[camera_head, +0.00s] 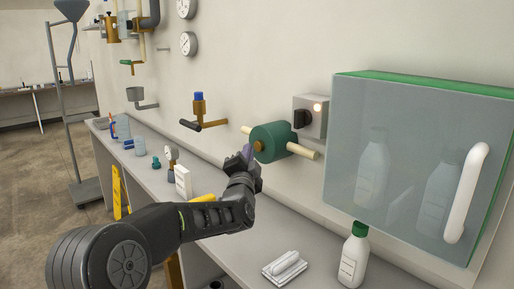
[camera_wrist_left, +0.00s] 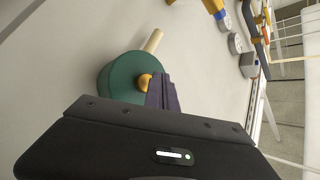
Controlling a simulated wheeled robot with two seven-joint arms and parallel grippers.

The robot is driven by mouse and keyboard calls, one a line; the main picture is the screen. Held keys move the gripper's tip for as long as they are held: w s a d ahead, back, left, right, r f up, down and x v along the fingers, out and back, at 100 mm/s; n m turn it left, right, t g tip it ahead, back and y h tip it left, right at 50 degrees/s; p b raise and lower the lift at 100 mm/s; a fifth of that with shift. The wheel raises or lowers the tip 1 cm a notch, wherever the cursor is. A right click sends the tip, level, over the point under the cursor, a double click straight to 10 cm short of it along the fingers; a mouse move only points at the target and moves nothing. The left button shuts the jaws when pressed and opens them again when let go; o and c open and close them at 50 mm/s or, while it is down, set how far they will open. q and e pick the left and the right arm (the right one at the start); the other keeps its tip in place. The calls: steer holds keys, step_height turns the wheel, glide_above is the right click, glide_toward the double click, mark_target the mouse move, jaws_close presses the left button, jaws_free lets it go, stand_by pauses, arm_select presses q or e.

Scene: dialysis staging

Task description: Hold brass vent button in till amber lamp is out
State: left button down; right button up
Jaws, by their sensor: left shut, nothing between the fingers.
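The brass vent button (camera_head: 258,146) sits in the middle of the front face of a green round housing (camera_head: 275,139) on the wall pipe. It also shows in the left wrist view (camera_wrist_left: 144,81), partly covered by my fingers. My left gripper (camera_head: 247,153) is shut and empty, its fingertips right at the button in the head view; in the left wrist view the purple fingertips (camera_wrist_left: 162,90) overlap its edge. I cannot tell whether they touch or press it. A lamp (camera_head: 317,108) on the grey switch box (camera_head: 311,117) glows pale orange-white. My right gripper is out of view.
A glass-fronted cabinet (camera_head: 400,150) with a white handle (camera_head: 466,193) is right of the housing. A white bottle (camera_head: 353,258) and a white handled block (camera_head: 285,267) stand on the bench (camera_head: 235,250). A brass valve (camera_head: 199,108) is on the wall to the left.

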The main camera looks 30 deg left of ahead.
arm_select(q)
steer(key=shift+w, duration=0.1)
steer(key=shift+w+d, duration=0.15)
steer(key=shift+w, duration=0.15)
steer(key=shift+w+d, duration=0.15)
steer(key=shift+w, duration=0.35)
stand_by(2.9)
steer(key=shift+s+a+b, duration=0.25)
steer(key=shift+s+b, duration=0.1)
steer(key=shift+s, duration=0.55)
steer(key=shift+s, duration=0.1)
steer(key=shift+s+a+b, duration=0.25)
steer(key=shift+s+b, duration=0.2)
steer(key=shift+s, duration=0.3)
steer(key=shift+s+a+b, duration=0.25)
steer(key=shift+s+b, duration=0.15)
steer(key=shift+s, duration=0.4)
steer(key=shift+s+a+b, duration=0.25)
steer(key=shift+s+b, duration=0.2)
steer(key=shift+s, duration=0.3)
